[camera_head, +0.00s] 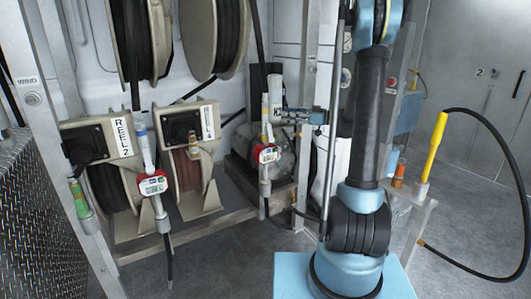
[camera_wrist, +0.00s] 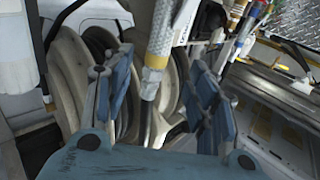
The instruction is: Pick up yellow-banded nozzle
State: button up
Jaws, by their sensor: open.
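The yellow-banded nozzle (camera_head: 265,112) stands upright above a red-and-white meter (camera_head: 265,153) in the middle of the head view. In the wrist view the nozzle (camera_wrist: 159,45) has a pale mesh-like sleeve with a yellow band and a metal stem below it. My gripper (camera_head: 291,115) is at the nozzle's height, close to its right side. In the wrist view my gripper (camera_wrist: 155,90) has its blue-backed fingers spread, one on each side of the nozzle's line. A gap shows on both sides. I cannot tell how deep the nozzle is between them.
Another nozzle (camera_head: 144,148) with a red-and-white meter stands to the left, before the reel labelled REEL 2 (camera_head: 95,143). A green-banded handle (camera_head: 80,200) is at far left. A yellow handle (camera_head: 435,145) with a black hose is at right. A metal post (camera_head: 305,100) stands near my gripper.

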jog(key=w+a, duration=0.1)
jog(key=a, duration=0.7)
jog(key=shift+w+a, duration=0.35)
jog(key=shift+a, duration=0.05)
jog(key=shift+r, duration=0.1)
jog(key=shift+c, duration=0.4)
grip_shut()
